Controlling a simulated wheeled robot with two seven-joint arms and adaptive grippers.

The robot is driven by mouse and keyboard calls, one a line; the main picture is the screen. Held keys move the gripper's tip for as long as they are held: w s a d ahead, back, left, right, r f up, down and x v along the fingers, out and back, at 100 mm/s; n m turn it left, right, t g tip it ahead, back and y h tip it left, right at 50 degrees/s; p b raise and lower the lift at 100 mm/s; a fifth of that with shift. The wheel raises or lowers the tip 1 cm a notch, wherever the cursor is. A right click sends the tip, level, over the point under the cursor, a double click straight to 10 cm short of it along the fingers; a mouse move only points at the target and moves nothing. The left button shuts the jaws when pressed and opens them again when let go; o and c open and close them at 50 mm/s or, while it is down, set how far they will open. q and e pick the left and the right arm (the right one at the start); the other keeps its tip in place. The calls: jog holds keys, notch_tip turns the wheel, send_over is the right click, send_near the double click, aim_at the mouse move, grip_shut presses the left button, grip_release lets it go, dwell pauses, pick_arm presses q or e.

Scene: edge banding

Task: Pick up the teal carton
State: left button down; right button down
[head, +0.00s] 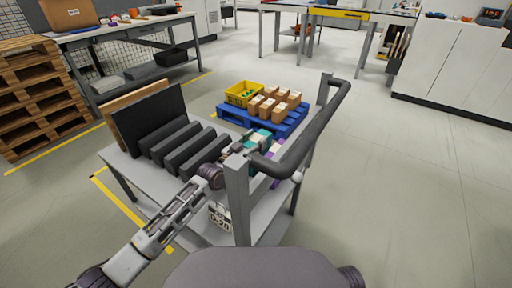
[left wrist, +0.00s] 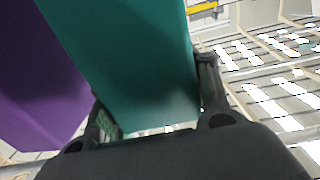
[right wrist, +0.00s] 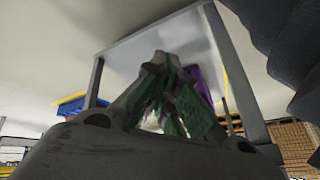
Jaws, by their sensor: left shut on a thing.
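The teal carton (left wrist: 130,55) stands between the two fingers of my left gripper (left wrist: 158,100) in the left wrist view, and the gripper is shut on it. In the head view, my left gripper (head: 243,147) is at the right side of the cart top, with the teal carton (head: 264,135) partly hidden by the gripper and the cart handle. A purple carton (left wrist: 40,80) is beside the teal one, to its left in the left wrist view. My right gripper (right wrist: 163,75) shows in the right wrist view with its fingertips together, below the cart, and nothing is seen held.
Floor at right is clear.

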pick_arm(q)
jog(key=shift+r, duration=0.2)
